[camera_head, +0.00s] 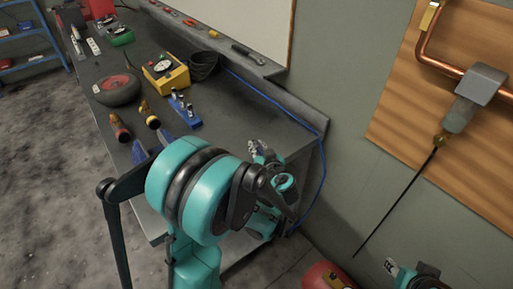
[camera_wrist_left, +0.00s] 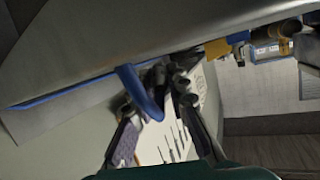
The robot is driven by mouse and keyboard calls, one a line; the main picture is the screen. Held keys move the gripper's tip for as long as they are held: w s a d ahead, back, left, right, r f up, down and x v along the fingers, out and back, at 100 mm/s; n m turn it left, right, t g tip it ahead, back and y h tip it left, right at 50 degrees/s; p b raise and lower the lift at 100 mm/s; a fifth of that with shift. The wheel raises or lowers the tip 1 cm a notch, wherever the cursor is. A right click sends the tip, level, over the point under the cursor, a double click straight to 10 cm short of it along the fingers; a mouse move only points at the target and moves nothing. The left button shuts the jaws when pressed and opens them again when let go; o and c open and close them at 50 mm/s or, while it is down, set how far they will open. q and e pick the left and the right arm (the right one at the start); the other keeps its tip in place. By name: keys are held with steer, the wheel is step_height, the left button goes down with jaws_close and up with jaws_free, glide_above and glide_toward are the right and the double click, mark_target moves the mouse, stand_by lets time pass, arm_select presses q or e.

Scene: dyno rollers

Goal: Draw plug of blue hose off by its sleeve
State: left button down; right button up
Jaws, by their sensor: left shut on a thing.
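The blue hose (camera_head: 323,165) runs along the back of the bench and hangs down past its right end. In the left wrist view the blue hose (camera_wrist_left: 138,90) bends in to my left gripper (camera_wrist_left: 168,82). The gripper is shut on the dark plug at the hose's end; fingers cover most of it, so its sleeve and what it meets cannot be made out. In the head view my left gripper (camera_head: 260,150) is at the bench's near right corner, partly behind my teal wrist.
The bench (camera_head: 225,130) carries a yellow box (camera_head: 172,80), a blue fitting (camera_head: 183,108), a dark round item (camera_head: 117,90) and two handled tools. A wooden panel (camera_head: 400,130) with copper pipe and a long black rod (camera_head: 395,205) is at right. A red rounded object (camera_head: 325,276) is low down.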

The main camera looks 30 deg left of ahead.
arm_select(q)
steer(key=c, duration=1.4)
jaws_free()
steer(key=shift+d, duration=0.1)
steer(key=v, duration=1.2)
steer(key=shift+w, duration=0.1)
